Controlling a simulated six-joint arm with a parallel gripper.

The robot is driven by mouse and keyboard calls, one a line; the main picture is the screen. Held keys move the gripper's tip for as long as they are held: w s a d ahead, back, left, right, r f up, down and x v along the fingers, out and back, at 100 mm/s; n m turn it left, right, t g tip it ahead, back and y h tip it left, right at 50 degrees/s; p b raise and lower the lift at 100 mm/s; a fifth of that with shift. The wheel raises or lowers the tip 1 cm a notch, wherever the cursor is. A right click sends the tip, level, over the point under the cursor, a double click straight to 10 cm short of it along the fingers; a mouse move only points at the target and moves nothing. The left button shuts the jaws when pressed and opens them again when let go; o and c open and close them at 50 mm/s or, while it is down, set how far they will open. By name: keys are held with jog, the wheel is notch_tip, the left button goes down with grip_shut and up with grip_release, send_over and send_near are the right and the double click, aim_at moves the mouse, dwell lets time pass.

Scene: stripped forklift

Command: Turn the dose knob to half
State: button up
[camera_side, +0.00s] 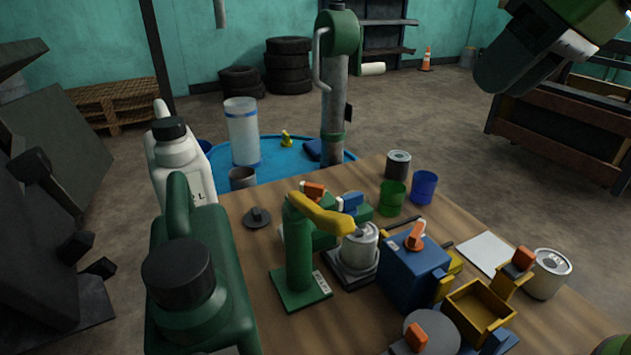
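Several small orange knobs or levers show on the table, and I cannot tell for certain which is the dose knob. One orange lever (416,236) stands tilted on top of a blue box (412,272), with a small white label beside it. Another orange knob (416,337) sits by a grey round disc (434,325) at the front edge. A third orange knob (523,258) is on a yellow bracket at the right. No dial marks are readable. I see no fingers of my gripper in this view, and nothing touches these knobs.
A green stand with a yellow lever (322,214), a can (360,246) and an open yellow bin (479,309) crowd the table. Large green (196,270) and white (180,165) jugs stand left. Green (392,197) and blue (424,186) cups stand behind.

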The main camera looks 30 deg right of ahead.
jog(key=w+a+f+n+g, duration=0.1)
jog(key=w+a+f+n, duration=0.1)
jog(key=w, duration=0.3)
jog(key=w+a+f+n, duration=0.1)
jog(key=w+f+n, duration=0.1)
jog(key=w, duration=0.4)
jog(key=n+g, duration=0.2)
jog(key=n, duration=0.3)
send_near(314, 185)
jog(key=shift+y, duration=0.3)
jog(key=x, duration=0.9)
jog(key=shift+d+f, duration=0.2)
jog(key=shift+c, duration=0.2)
grip_shut()
